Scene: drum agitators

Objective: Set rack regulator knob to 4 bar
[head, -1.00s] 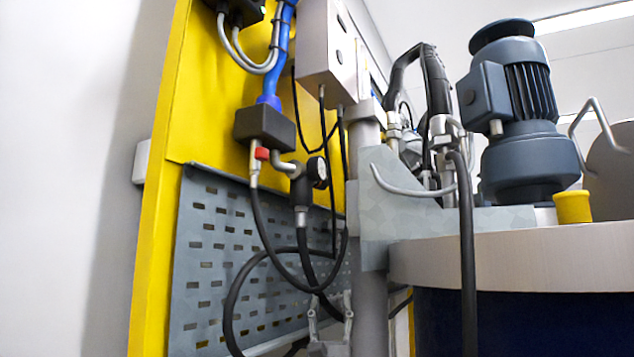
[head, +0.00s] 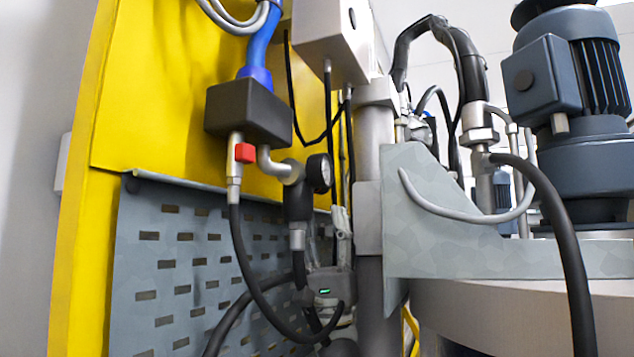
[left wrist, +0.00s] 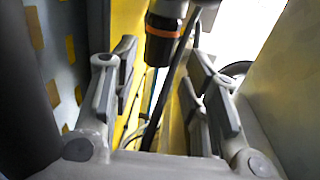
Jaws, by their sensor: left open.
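The rack regulator (head: 298,200) is a dark body below a black block, with a round black-rimmed gauge (head: 319,173) at its right. The gauge reading is too small to tell. My left gripper (head: 328,232) points upward, just below and right of the regulator, partly behind the hoses. In the left wrist view the left gripper (left wrist: 160,85) is open and empty. A dark cylinder with an orange ring (left wrist: 162,45), which looks like the regulator's knob, shows beyond the fingertips, roughly between them. I cannot tell its setting. The right gripper is out of view.
A red-handled valve (head: 244,153) sits left of the regulator. Black hoses (head: 250,262) loop in front of the slotted grey panel (head: 180,262) and close to my left gripper. A grey post (head: 370,230) stands just right. A motor (head: 570,110) is at the far right.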

